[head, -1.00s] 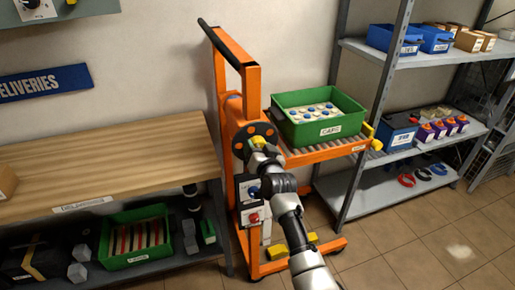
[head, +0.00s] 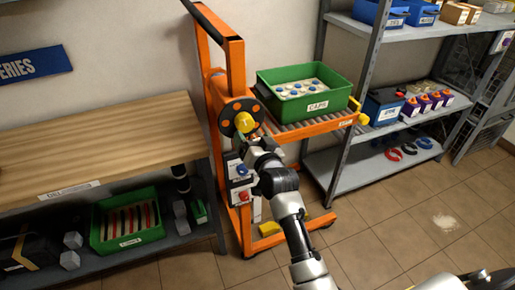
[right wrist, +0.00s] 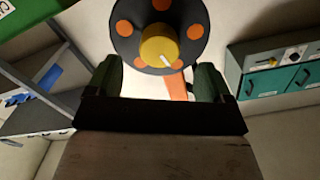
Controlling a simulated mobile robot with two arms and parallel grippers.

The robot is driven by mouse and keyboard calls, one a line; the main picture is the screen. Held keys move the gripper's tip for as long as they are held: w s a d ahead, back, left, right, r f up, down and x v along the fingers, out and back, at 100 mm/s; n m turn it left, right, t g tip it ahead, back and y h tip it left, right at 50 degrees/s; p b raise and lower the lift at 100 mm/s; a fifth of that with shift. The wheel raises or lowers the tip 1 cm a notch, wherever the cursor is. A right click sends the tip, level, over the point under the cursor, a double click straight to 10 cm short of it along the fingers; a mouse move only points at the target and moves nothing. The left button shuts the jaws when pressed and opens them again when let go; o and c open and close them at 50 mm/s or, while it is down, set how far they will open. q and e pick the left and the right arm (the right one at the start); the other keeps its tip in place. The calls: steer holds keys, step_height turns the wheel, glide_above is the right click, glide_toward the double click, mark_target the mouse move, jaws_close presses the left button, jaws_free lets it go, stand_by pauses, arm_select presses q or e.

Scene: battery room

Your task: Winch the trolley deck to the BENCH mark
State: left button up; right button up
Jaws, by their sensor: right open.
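The orange trolley (head: 236,75) stands between the bench and the shelving. Its winch is a dark disc with orange spots (head: 229,108) and a yellow knob (head: 244,122) at its centre. The disc (right wrist: 126,53) and knob (right wrist: 159,46) also face me in the right wrist view. The roller deck (head: 288,132) carries a green crate labelled CAPS (head: 303,107). My right gripper (head: 252,141) is open and empty just below and in front of the knob; its fingers (right wrist: 158,78) show either side of it, apart from it. I cannot read a BENCH mark. My left gripper is not in view.
A wooden bench (head: 95,150) stands left, with a green crate (head: 128,238) on its lower shelf. A grey rack (head: 345,170) stands right, close to the deck's end. A panel with blue and red knobs (head: 240,182) sits below the winch. Floor at right is open.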

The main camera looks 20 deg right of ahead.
mark_target(247, 127)
steer(key=s, duration=0.3)
steer(key=shift+s, duration=0.3)
steer(key=w+n+b, duration=0.1)
steer(key=w+b, duration=0.1)
steer(key=w, duration=0.1)
steer(key=w+n+b, duration=0.2)
steer(key=w+b, duration=0.1)
steer(key=w, duration=0.1)
steer(key=w+n+b, duration=0.2)
steer(key=w, duration=0.1)
steer(key=shift+w+r, duration=0.1)
steer(key=shift+w, duration=0.25)
steer(key=c, duration=0.9)
